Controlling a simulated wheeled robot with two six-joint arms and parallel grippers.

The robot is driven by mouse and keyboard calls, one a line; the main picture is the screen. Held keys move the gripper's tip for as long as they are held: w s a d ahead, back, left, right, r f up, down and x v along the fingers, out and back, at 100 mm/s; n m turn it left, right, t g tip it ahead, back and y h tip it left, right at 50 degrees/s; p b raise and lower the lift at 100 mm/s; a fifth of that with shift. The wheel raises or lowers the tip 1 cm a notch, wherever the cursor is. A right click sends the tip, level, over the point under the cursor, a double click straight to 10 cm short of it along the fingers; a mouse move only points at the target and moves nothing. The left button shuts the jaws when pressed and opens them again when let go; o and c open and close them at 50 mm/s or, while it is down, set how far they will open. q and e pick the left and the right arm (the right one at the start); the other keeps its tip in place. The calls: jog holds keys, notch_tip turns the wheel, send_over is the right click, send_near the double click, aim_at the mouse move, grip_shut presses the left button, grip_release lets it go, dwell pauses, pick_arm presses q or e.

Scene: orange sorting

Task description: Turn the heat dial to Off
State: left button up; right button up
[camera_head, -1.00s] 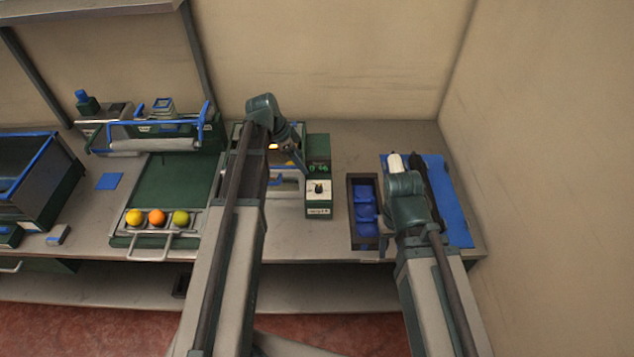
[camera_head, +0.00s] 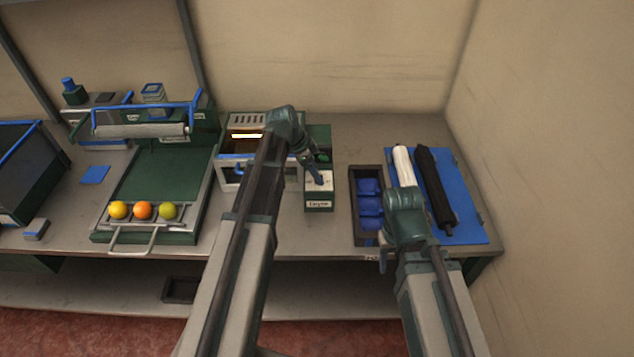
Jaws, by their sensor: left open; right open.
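The heat dial sits on the white top of a small green control box (camera_head: 319,203), right of the oven-like unit with a glowing yellow strip. My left gripper (camera_head: 319,180) is open and reaches down over the box's white top. Its fingers are at the dial and hide it, so I cannot tell the dial's setting or whether they touch it. My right gripper (camera_head: 383,262) is open and empty, low at the table's front edge, below the blue-celled tray.
A dark tray with blue cells (camera_head: 354,222) stands right of the box. A blue mat (camera_head: 462,212) holds a white roller (camera_head: 403,165) and a black roller (camera_head: 434,185). Three fruits, the middle one an orange (camera_head: 142,211), lie in a rack at left.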

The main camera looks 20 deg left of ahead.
pick_arm(q)
jog(key=shift+w+d+f, duration=0.1)
jog(key=shift+d+f, duration=0.1)
jog(key=shift+f, duration=0.45)
pick_arm(e)
jog(key=shift+f, duration=0.6)
pick_arm(q)
grip_shut()
